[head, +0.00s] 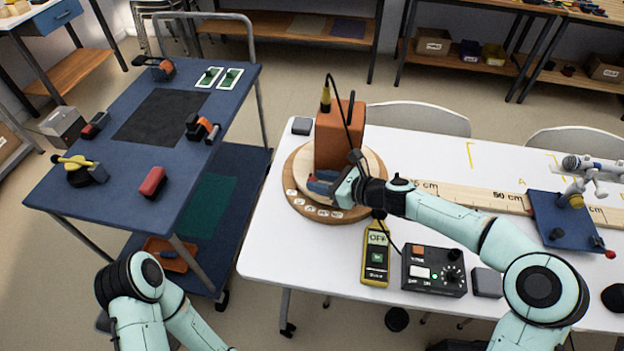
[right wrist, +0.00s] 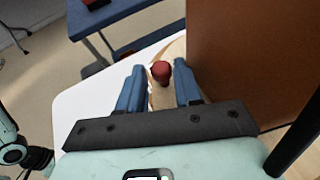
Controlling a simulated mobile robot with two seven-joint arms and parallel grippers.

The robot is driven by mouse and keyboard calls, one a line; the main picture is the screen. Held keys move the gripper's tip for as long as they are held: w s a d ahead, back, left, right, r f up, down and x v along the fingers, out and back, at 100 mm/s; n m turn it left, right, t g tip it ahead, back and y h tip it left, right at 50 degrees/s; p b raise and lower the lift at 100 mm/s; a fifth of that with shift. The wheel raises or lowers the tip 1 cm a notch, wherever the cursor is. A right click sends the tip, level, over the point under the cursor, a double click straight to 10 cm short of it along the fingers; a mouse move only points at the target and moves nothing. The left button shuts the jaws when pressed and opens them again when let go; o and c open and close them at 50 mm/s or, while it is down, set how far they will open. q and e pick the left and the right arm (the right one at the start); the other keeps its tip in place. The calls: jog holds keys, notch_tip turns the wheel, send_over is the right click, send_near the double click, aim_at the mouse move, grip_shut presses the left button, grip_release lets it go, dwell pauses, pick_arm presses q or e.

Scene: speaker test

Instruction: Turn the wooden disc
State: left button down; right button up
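The wooden disc (head: 297,172) lies on the white table, with labels along its front edge. A brown speaker box (head: 338,135) stands on it. My right gripper (head: 318,184) is low over the disc's front left part, beside the box. In the right wrist view, the blue fingers of the right gripper (right wrist: 160,78) are apart, with a dark red knob (right wrist: 160,71) between them. A gap shows on each side of the knob. The knob is not clear in the head view. My left arm shows at the lower left, but its gripper is out of view.
A yellow meter (head: 376,255) and a black control box (head: 434,270) lie in front of the disc. A cable rises over the speaker box. A wooden ruler (head: 475,196) runs to the right. A blue cart (head: 120,178) with tools stands at left.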

aim_at(314, 180)
jog(key=shift+x, duration=1.5)
jog(key=shift+c, duration=0.3)
grip_shut()
